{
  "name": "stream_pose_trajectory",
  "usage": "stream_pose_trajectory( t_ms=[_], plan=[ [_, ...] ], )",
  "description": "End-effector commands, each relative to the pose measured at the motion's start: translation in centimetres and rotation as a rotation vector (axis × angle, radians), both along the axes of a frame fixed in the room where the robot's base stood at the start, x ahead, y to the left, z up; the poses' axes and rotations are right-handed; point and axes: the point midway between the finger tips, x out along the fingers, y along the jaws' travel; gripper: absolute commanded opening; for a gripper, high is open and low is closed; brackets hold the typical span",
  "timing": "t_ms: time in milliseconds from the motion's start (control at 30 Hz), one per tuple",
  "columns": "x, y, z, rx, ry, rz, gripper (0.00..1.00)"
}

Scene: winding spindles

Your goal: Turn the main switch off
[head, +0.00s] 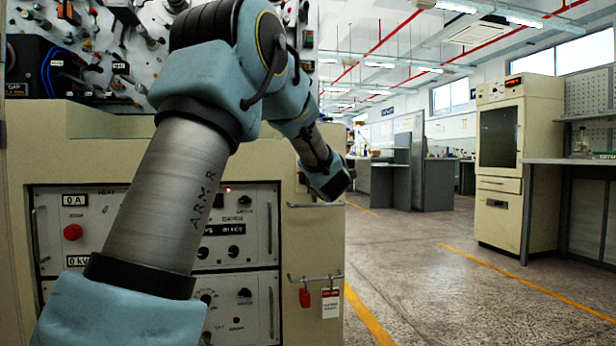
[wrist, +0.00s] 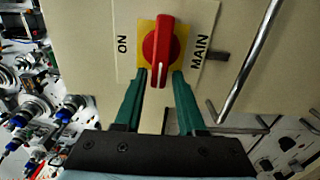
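The main switch is a red rotary knob (wrist: 158,45) on a yellow plate (wrist: 145,31), with an ON label (wrist: 123,44) to its left and a MAIN label (wrist: 201,48) to its right in the wrist view. Its handle lies along the picture's vertical, with a pale mark near the lower end. My gripper (wrist: 160,76) is open, its two green fingers on either side of the handle's lower end. I cannot tell whether they touch it. In the head view my gripper (head: 335,181) is at the cabinet's right edge; the switch is hidden there.
A metal rail (wrist: 247,62) runs close to the right of the switch in the wrist view. The beige cabinet (head: 315,240) carries control panels, a red button (head: 73,232), and a rail with a red padlock (head: 305,297) and a tag (head: 331,303). The floor (head: 430,270) to the right is clear.

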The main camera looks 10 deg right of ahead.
Motion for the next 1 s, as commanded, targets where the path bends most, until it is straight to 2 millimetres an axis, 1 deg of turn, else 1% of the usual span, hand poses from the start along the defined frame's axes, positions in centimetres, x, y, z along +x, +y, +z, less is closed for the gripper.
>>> stream_pose_trajectory(
  t_ms=[33,100,333,467,567,800,900,1000],
  plan=[
    [0.0,0.0,0.0,0.000,-0.001,0.000,0.46],
    [0.0,0.0,0.1,0.000,-0.001,0.000,0.53],
    [0.0,0.0,0.1,0.001,-0.002,0.000,0.53],
    [-0.9,-0.1,0.2,0.001,-0.002,-0.001,0.53],
    [-2.5,-0.1,0.3,0.002,-0.001,-0.003,0.53],
    [-7.3,-0.1,0.3,0.001,-0.001,-0.004,0.53],
    [-8.9,-0.1,0.2,0.002,0.000,-0.003,0.53],
    [-10.0,0.0,0.2,0.001,-0.002,-0.001,0.53]
  ],
)
